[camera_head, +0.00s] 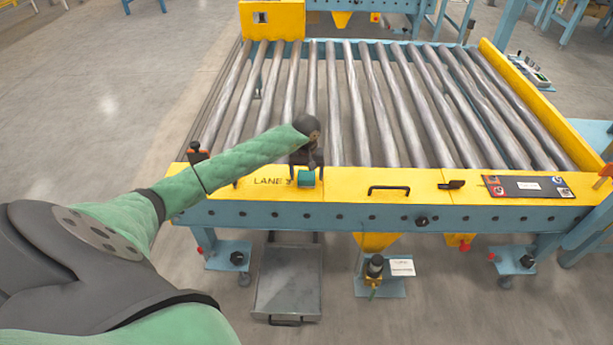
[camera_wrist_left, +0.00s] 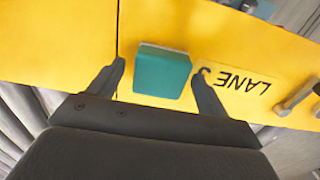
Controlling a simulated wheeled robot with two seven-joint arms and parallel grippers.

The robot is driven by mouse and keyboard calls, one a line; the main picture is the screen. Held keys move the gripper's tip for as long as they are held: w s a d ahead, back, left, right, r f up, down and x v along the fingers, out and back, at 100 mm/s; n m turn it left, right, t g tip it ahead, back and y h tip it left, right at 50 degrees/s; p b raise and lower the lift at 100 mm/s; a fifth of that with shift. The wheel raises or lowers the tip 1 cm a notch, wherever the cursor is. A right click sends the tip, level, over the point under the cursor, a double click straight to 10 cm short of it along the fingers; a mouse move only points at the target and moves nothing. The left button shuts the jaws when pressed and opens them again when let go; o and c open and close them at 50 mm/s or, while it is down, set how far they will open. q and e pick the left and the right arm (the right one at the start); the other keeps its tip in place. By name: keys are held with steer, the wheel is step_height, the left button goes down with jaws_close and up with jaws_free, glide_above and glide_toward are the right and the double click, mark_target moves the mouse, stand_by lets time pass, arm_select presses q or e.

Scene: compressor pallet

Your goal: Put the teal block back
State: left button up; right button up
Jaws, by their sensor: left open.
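The teal block (camera_head: 306,179) sits on the yellow front ledge (camera_head: 345,181) of the roller conveyor, beside the "LANE 3" lettering. In the left wrist view the teal block (camera_wrist_left: 162,72) lies between the two dark fingertips of my left gripper (camera_wrist_left: 158,75), with yellow showing on both sides. The fingers are open and do not appear closed on it. In the head view my left gripper (camera_head: 307,164) is directly over the block and hides part of it. I cannot tell how far down the fingers reach beside it. My right gripper is not in view.
Metal rollers (camera_head: 355,100) fill the conveyor behind the ledge. A black handle (camera_head: 388,189) and a dark label panel (camera_head: 528,186) are on the ledge to the right. An orange-and-black fitting (camera_head: 197,153) stands at the left corner. A grey tray (camera_head: 288,280) lies below.

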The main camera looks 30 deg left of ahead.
mark_target(306, 175)
arm_select(q)
step_height(306, 175, up, 11)
steer(key=s+d+f+n+t+h, duration=0.25)
steer(key=d+n+h, duration=0.4)
steer(key=d, duration=0.55)
steer(key=s+d+f+n+t+h, duration=0.2)
steer(key=s+d+f+n+h, duration=0.25)
steer(key=d+n, duration=0.5)
steer(key=s+d+f+n+t+h, duration=0.25)
steer(key=d+n+h, duration=0.3)
steer(key=d, duration=0.75)
steer(key=s+f+n+t+y, duration=0.45)
steer(key=f+n, duration=0.35)
steer(key=n, duration=0.7)
steer(key=s+f+n+t+y, duration=0.3)
steer(key=s+f+n+y, duration=0.45)
steer(key=n, duration=0.75)
steer(key=s+d+f+n+g, duration=0.2)
steer(key=s+f+n+g, duration=0.1)
steer(key=s+f+n, duration=0.3)
steer(key=s+d+f+n+g, duration=0.1)
steer(key=s+f+n+g, duration=0.3)
steer(key=s+f+n, duration=0.2)
steer(key=s+f, duration=0.2)
steer(key=s, duration=0.2)
steer(key=shift+s+d+f+b, duration=0.2)
steer(key=shift+s+d+b, duration=0.2)
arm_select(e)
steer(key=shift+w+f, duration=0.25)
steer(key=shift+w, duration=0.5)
